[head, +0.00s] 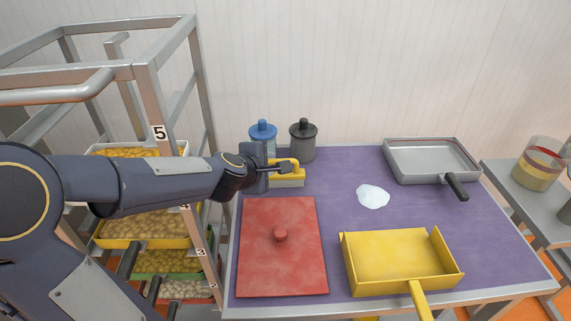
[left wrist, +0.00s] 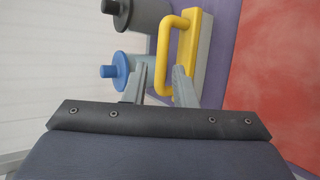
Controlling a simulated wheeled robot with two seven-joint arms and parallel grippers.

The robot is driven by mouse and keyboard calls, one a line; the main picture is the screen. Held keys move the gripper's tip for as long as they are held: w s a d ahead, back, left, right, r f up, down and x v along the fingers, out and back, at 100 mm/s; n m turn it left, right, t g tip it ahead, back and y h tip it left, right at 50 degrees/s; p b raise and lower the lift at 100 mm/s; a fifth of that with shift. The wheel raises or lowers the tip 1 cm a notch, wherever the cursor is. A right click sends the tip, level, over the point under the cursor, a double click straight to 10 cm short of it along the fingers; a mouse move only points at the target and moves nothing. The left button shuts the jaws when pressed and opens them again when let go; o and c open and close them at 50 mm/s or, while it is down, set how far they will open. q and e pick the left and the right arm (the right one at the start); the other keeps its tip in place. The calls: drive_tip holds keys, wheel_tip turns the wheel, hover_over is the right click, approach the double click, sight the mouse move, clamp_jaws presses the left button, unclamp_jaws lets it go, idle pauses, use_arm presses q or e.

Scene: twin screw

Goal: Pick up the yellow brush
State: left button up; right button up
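The yellow brush (head: 290,180) lies at the back left of the purple table, behind the red lid. It has a looped yellow handle and a pale lower part. In the left wrist view the yellow brush (left wrist: 187,45) is just ahead of my left gripper (left wrist: 160,68). Its handle bar runs between the two separated fingers, and I cannot tell whether they touch it. In the head view my left gripper (head: 288,167) reaches over the brush from the left and hides part of it. My right gripper is not in view.
Blue (head: 263,137) and black (head: 303,139) canisters stand close behind the brush. The red lid (head: 280,260) lies in front. A yellow dustpan (head: 400,257), white spill (head: 373,196) and grey pan (head: 432,162) are to the right. A metal rack (head: 150,80) stands left.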

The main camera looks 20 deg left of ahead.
sight(296, 178)
use_arm(q)
drive_tip(key=b+x, duration=0.1)
drive_tip(key=x, duration=0.2)
drive_tip(key=b+x, duration=0.1)
drive_tip(key=x, duration=0.2)
drive_tip(key=shift+w+d+f+b, duration=0.1)
drive_tip(key=shift+f+b, duration=0.3)
drive_tip(key=shift+w+f, duration=0.15)
drive_tip(key=shift+w, duration=0.3)
clamp_jaws()
